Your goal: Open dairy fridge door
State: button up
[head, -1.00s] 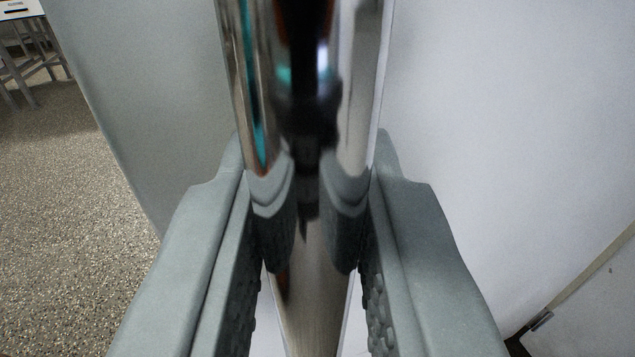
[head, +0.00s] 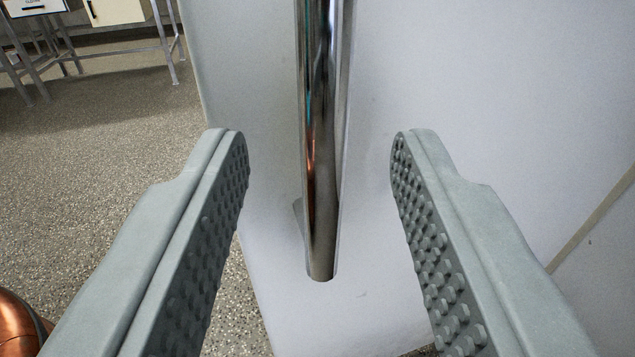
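The fridge door (head: 450,90) is a large pale, nearly white panel filling the middle and right of the head view. A shiny chrome bar handle (head: 322,200) stands upright on it, with its lower end in sight and its top cut off by the frame. My gripper (head: 320,140) is open, with one grey studded finger on each side of the handle. Clear gaps show between the handle and both fingertips, so it holds nothing. I cannot tell from this view whether the door is ajar.
Speckled floor (head: 110,150) lies open to the left, past the door's left edge. Grey metal-legged tables (head: 110,45) stand far off at the upper left. A strip-like seam (head: 590,230) runs along the lower right of the white surfaces.

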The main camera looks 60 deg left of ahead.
jog(key=v, duration=1)
jog(key=shift+s+d, duration=0.15)
jog(key=shift+d, duration=0.05)
